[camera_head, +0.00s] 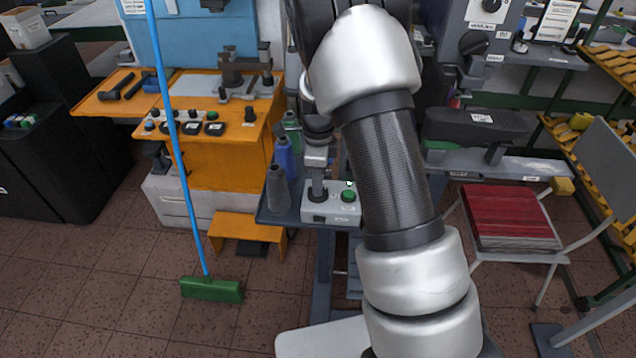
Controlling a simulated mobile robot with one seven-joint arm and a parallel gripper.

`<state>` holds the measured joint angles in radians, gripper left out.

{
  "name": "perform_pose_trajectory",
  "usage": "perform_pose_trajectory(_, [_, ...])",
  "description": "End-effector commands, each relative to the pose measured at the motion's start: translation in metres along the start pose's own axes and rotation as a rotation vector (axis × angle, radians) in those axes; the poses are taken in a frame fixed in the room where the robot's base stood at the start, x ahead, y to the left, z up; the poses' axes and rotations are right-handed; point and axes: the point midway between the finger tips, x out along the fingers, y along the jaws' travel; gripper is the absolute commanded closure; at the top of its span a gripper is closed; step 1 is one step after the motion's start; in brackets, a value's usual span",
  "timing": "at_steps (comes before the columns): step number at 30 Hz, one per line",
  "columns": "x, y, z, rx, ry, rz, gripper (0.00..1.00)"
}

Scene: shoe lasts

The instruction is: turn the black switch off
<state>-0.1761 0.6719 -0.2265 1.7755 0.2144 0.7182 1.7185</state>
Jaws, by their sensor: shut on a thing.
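A small grey-white control box (338,212) stands on a blue-grey shelf in the middle of the view. The black switch (317,195) is on its left half, with a green button (348,196) to the right of it. My gripper (317,188) points down from above, and its narrow fingers are shut on the black switch. The fingers cover most of the switch, so I cannot tell which way it is turned. My large silver and black arm hides the area right of the box.
An orange machine (215,150) with several knobs is farther left. A green broom (212,289) leans there.

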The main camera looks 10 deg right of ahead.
Motion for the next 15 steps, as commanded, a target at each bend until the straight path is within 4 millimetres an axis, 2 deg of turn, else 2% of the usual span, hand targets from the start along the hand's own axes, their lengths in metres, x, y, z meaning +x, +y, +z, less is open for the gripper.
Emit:
perform_pose_trajectory(8, [0.0001,-0.0002,0.0000,-0.066,0.000,0.000,1.00])
perform_pose_trajectory(15, [0.0006,-0.0003,-0.0005,-0.232,0.001,0.000,1.00])
